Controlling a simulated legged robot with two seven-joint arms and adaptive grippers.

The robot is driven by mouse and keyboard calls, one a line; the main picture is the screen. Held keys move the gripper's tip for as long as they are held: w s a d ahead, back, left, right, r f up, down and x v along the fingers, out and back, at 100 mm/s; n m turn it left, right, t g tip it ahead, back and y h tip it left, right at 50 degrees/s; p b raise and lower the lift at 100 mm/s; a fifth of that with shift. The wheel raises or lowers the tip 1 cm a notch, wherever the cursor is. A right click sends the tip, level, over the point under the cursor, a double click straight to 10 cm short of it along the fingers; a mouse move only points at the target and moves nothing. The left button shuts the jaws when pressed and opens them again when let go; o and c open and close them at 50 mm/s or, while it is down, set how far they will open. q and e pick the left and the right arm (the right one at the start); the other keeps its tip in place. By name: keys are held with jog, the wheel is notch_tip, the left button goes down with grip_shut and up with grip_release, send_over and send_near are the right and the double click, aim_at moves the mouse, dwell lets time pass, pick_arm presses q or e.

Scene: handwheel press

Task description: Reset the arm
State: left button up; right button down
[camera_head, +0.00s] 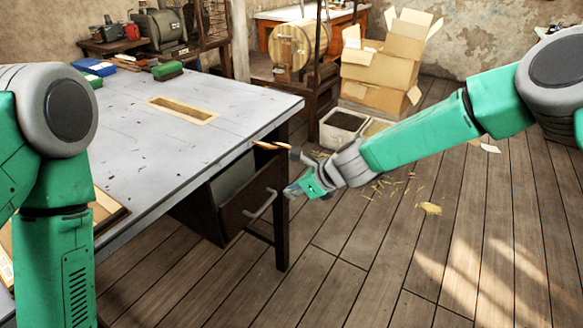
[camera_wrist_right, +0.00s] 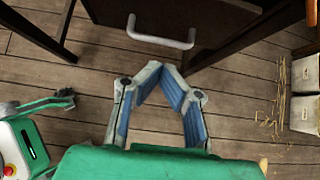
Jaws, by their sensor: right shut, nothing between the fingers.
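My right arm comes in from the right, and its gripper (camera_head: 293,190) hangs in the air to the right of the open drawer (camera_head: 240,207) under the table. In the right wrist view the two blue-padded fingers (camera_wrist_right: 160,72) meet at their tips, with nothing between them. The drawer's metal handle (camera_head: 261,204) is close to the gripper, and a gap shows between the fingertips and the handle (camera_wrist_right: 160,40) in the wrist view. My left arm stands at the left edge; its gripper is out of view.
The grey table (camera_head: 225,100) has a slot with a wooden rim (camera_head: 183,109). A thin orange-brown rod (camera_head: 268,145) shows by the table's corner; I cannot tell what holds it. Bins (camera_head: 342,127) and cardboard boxes (camera_head: 385,65) stand behind. The wooden floor at right is mostly clear.

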jog(key=s+d+f+n+g+h, duration=0.1)
jog(key=s+d+f+n+h, duration=0.1)
jog(key=s+d+f+n, duration=0.4)
jog(key=s+d+f+n+g+h, duration=0.15)
jog(key=s+f, duration=0.25)
jog(key=s, duration=0.4)
jog(key=s+d+f+n+h, duration=0.1)
jog(key=s+d+f+n, duration=0.4)
jog(key=s, duration=0.2)
jog(key=s+d+n+g+h, duration=0.1)
jog(key=s+d+n, duration=0.5)
jog(key=s, duration=0.4)
jog(key=s+d+n+g+h, duration=0.1)
jog(key=s+d+n+h, duration=0.1)
jog(key=s+d+n, duration=0.5)
jog(key=s+d, duration=0.1)
jog(key=s, duration=0.2)
jog(key=shift+s+r, duration=0.35)
jog(key=shift+r, duration=0.05)
